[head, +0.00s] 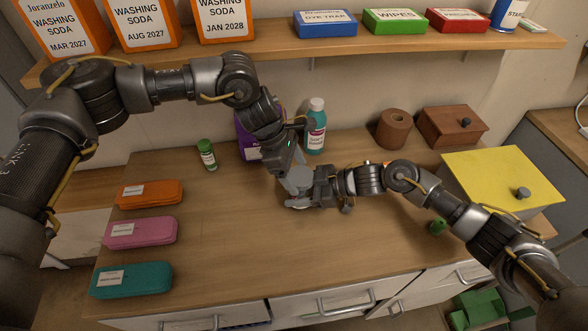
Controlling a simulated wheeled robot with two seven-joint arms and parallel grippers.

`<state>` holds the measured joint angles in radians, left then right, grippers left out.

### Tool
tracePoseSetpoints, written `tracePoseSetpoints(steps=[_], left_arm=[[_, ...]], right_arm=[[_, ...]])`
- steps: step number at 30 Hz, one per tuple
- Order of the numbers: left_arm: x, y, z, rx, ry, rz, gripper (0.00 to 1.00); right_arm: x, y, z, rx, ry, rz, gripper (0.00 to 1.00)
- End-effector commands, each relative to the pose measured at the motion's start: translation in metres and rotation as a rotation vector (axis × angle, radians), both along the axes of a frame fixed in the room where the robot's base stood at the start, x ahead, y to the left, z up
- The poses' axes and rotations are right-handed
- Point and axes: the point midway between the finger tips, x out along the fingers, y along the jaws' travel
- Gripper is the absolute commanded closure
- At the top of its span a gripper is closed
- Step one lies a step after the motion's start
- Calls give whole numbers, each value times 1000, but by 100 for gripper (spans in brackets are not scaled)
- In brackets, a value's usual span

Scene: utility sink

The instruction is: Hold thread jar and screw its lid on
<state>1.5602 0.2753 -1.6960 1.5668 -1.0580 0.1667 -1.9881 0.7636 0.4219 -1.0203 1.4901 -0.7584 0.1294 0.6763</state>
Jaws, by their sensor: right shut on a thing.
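The thread jar (298,203) stands near the middle of the counter, mostly hidden by my two grippers. My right gripper (307,188) comes in from the right and is shut on the jar. My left gripper (293,182) points down from above at the lid. Its fingertips are too small and covered to tell whether they are open or shut.
Orange, pink and teal cases (132,280) lie at the left. A small green bottle (207,155), a teal bottle (316,128) and a purple pack (245,138) stand behind. A brown roll (394,129), wooden box (451,126) and yellow-topped box (500,178) are right. The front counter is clear.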

Motion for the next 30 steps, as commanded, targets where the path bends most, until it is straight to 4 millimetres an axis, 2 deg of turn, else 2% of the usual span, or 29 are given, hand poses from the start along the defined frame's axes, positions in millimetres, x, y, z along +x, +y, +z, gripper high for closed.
tracePoseSetpoints(steps=[10, 21, 30], left_arm=[[2, 2, 2, 4, -3, 5, 19], [2, 3, 42, 4, -3, 7, 19], [2, 3, 45, 6, -2, 7, 19]], right_arm=[[1, -1, 1, 0, -1, -2, 100], [1, -1, 0, -1, -1, -2, 100], [1, -1, 0, -1, -1, -2, 100]])
